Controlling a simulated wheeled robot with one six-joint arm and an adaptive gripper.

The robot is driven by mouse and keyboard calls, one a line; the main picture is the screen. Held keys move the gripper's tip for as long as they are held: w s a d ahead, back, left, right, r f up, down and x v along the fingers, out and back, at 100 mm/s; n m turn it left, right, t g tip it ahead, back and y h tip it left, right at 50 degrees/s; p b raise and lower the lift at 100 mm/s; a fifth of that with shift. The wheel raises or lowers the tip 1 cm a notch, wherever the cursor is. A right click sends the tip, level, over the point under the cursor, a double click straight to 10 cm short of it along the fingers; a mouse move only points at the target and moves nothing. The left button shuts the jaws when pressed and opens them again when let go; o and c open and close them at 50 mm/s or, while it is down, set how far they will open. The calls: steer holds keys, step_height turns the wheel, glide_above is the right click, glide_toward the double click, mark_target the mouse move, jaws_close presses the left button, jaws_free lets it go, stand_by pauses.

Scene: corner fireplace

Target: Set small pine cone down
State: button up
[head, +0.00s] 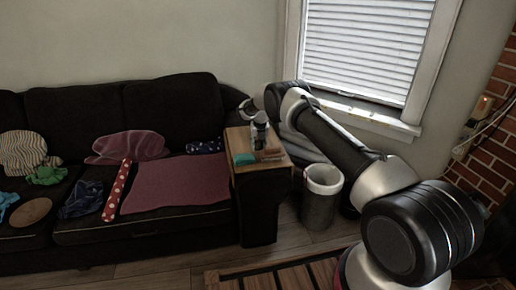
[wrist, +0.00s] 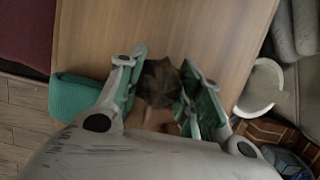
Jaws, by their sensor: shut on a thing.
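The small pine cone (wrist: 160,84) is brown and scaly. In the wrist view it sits between the two fingers of my gripper (wrist: 160,90), which is shut on it. Below it is the wooden top (wrist: 205,35) of the sofa's arm; whether the cone touches that top I cannot tell. In the head view my gripper (head: 260,140) is low over the wooden armrest top (head: 243,177), and the cone cannot be made out there.
A teal folded item (head: 243,159) lies on the wooden top, left of my gripper. A grey bin (head: 322,185) stands on the floor right of the armrest. The dark sofa (head: 90,120) holds several cloths. The wooden top beyond the cone is clear in the wrist view.

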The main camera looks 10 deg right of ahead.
steer(key=shift+f, duration=1.05)
steer(key=o, duration=1)
steer(key=shift+f, duration=0.1)
steer(key=shift+c, duration=0.2)
